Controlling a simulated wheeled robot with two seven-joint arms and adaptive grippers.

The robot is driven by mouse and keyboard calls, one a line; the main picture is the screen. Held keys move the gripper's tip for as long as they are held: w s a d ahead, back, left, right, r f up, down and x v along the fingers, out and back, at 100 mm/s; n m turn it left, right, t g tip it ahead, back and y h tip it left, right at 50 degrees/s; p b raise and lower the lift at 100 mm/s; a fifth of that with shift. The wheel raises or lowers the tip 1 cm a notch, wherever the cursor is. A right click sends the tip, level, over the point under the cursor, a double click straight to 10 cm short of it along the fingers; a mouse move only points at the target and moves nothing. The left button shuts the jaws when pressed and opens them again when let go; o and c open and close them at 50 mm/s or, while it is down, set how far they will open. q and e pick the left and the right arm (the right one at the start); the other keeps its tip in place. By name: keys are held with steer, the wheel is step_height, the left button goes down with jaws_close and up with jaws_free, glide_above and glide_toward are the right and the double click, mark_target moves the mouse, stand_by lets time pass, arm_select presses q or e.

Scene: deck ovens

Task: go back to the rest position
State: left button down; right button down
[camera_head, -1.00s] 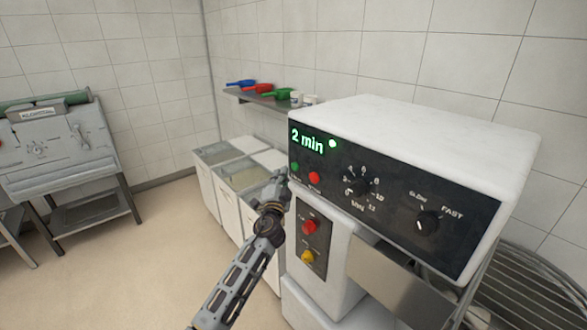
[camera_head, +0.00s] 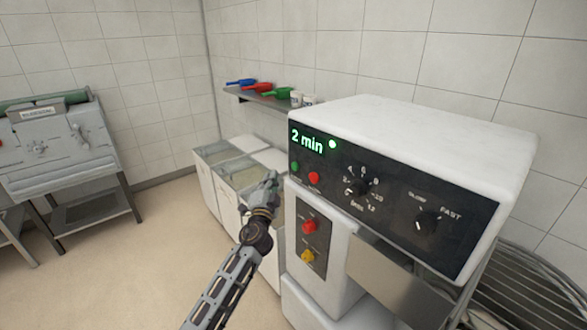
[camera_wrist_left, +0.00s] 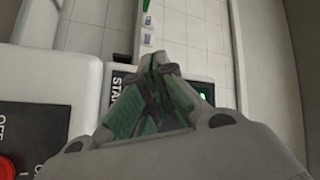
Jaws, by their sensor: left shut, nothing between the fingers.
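My left gripper (camera_head: 268,188) is in the middle of the head view, left of the mixer's control panel (camera_head: 385,200) and apart from it. Its fingers also show in the left wrist view (camera_wrist_left: 158,62), closed together with nothing between them. The white mixer (camera_head: 430,135) has a lit green "2 min" display, a green and a red button at the left of the panel, and two dials. A red and a yellow button sit on the lower panel (camera_head: 313,240). My right gripper is not in view.
White bins (camera_head: 228,205) stand behind my left gripper. A wall shelf (camera_head: 265,98) holds red, blue and green scoops and white tubs. A grey machine (camera_head: 55,150) on a stand is at the far left. The floor (camera_head: 110,275) between is clear.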

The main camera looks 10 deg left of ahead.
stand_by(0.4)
arm_select(q)
step_height(320, 180, down, 28)
steer(key=w+a+n+g+h, duration=0.1)
steer(key=n+g+h, duration=0.1)
steer(key=g, duration=0.4)
steer(key=s+a+f+n+g, duration=0.2)
steer(key=s+f, duration=0.4)
steer(key=f, duration=0.6)
steer(key=s+a+f+n+g, duration=0.15)
steer(key=s+f, duration=0.45)
steer(key=f, duration=0.6)
steer(key=s+a+f+n+g, duration=0.1)
steer(key=s+a+f+g, duration=0.15)
steer(key=s+f, duration=0.7)
steer(key=s+a+f+n+g, duration=0.1)
steer(key=s+f+g, duration=0.3)
steer(key=s, duration=1)
steer(key=s+a+f+g, duration=0.1)
steer(key=s+f, duration=0.8)
steer(key=s, duration=0.3)
steer(key=s+f+g, duration=0.2)
steer(key=s, duration=1.4)
steer(key=shift+f, duration=0.15)
